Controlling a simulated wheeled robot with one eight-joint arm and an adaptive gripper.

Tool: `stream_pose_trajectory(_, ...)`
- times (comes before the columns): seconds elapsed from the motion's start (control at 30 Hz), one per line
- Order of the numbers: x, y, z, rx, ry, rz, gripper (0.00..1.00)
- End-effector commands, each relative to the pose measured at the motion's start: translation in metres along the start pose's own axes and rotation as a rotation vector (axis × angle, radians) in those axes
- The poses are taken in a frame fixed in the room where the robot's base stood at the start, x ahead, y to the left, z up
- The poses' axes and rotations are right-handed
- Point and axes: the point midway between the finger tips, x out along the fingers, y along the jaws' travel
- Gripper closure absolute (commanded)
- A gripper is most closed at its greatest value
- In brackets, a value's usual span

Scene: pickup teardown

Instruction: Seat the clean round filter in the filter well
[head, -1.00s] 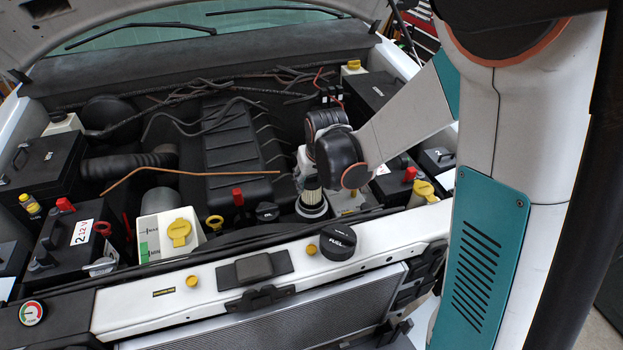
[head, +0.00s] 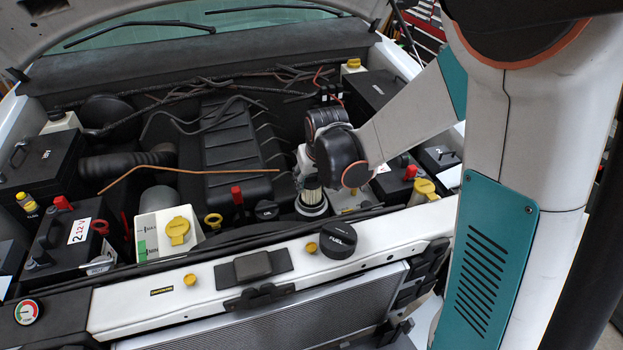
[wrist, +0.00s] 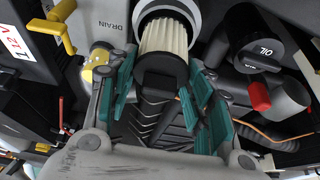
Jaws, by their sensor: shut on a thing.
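The clean round filter (wrist: 164,38) has cream pleats and a black end piece (wrist: 160,72). My gripper (wrist: 163,82) is shut on it, with teal fingers on both sides of the black end. In the head view the filter (head: 311,190) stands about upright below my gripper (head: 308,174). The filter well (head: 312,210) shows there as a pale round ring around the filter's lower end. In the wrist view the well's light rim (wrist: 138,22) surrounds the far end of the pleats. How deep the filter sits is hidden.
A black oil cap (wrist: 257,50) and a red-tipped part (wrist: 258,96) are close on the right in the wrist view. A yellow valve handle (wrist: 55,32) is by the DRAIN label. The front crossmember (head: 130,302) carries a black fuel cap (head: 338,240).

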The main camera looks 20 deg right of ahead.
Motion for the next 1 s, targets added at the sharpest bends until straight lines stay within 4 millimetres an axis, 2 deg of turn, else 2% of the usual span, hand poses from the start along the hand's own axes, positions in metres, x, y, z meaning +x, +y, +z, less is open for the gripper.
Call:
stream_pose_trajectory(0.37,0.001,0.000,0.001,0.000,0.000,0.000,0.78)
stream_pose_trajectory(1.0,0.018,0.000,0.007,0.000,0.000,0.000,0.78)
